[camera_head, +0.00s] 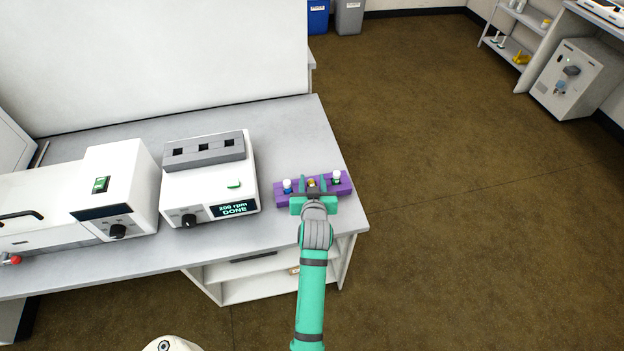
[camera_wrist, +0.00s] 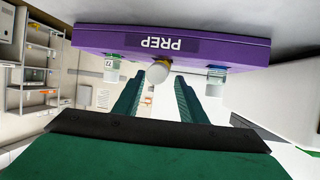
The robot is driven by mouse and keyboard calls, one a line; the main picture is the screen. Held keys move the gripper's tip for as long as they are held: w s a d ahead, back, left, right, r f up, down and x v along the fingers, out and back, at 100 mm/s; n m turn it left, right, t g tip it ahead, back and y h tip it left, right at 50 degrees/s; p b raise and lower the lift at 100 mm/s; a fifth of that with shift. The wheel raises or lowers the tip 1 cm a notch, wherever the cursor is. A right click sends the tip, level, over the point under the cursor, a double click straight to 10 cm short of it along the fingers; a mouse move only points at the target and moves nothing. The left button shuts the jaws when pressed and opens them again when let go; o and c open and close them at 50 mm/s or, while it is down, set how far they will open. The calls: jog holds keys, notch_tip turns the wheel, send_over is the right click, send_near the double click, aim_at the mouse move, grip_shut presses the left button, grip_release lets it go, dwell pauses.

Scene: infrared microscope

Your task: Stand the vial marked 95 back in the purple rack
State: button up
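The purple rack (camera_head: 264,188) stands near the right end of the bench. It also shows upside down, marked PREP, in the wrist view (camera_wrist: 225,50). A vial with a pale round cap (camera_wrist: 158,72) is at the rack's middle, between the fingertips. My gripper (camera_head: 312,184) is over the rack's front middle. Its fingers (camera_wrist: 159,78) are apart, with a small gap seen on each side of the cap. A white-topped vial stands at the rack's left (camera_head: 287,185) and another at its right (camera_head: 336,178). I cannot read 95 on any vial.
A white device (camera_head: 208,190) with three square wells in its grey block stands left of the rack; its display reads 200 rpm DONE. Another white instrument (camera_head: 118,190) is farther left. The bench (camera_head: 290,120) is clear behind the rack. Its right edge is close to the rack.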

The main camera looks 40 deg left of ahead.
jog(key=v, duration=1)
jog(key=shift+s+d, duration=0.2)
jog(key=shift+d, duration=0.05)
jog(key=shift+r, duration=0.15)
jog(key=s+d+f+m+t+h, duration=0.25)
jog(key=s+d, duration=0.25)
jog(key=d, duration=0.4)
jog(key=s+d+f+m+t+h, duration=0.1)
jog(key=s+d+f+m, duration=0.1)
jog(key=s+d+f, duration=0.5)
jog(key=s+d+r+m+h, duration=0.1)
jog(key=s+d+r+h, duration=0.1)
jog(key=s+d+r, duration=0.2)
jog(key=s+d+r+m+t+h, duration=0.1)
jog(key=s+d+r, duration=0.4)
jog(key=s+d, duration=0.5)
jog(key=s+m+h, duration=0.1)
jog(key=s, duration=0.2)
jog(key=shift+h, duration=0.35)
jog(key=shift+w+d, duration=0.1)
jog(key=shift+w, duration=0.1)
